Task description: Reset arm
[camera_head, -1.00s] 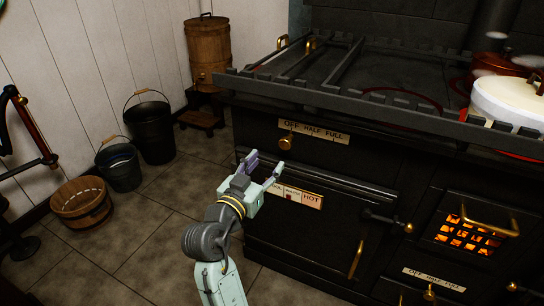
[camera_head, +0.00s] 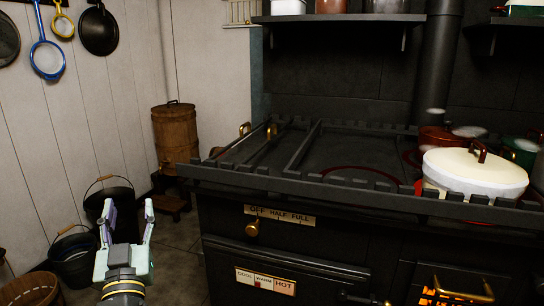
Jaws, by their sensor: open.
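My gripper (camera_head: 127,222) is in the lower left of the head view. Its two fingers point up and stand apart, with nothing between them. It is in front of the floor and buckets, to the left of the black stove (camera_head: 225,222). It appears clear of the stove. Only the gripper and a short part of my wrist show; the rest of my arm is below the picture.
A cream pot (camera_head: 470,172) with a lid stands on the stove top at the right, inside a raised rail. Buckets (camera_head: 75,262) and a wooden barrel (camera_head: 182,138) stand on the left. Pans (camera_head: 98,32) hang on the wall. A shelf (camera_head: 345,18) runs above the stove.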

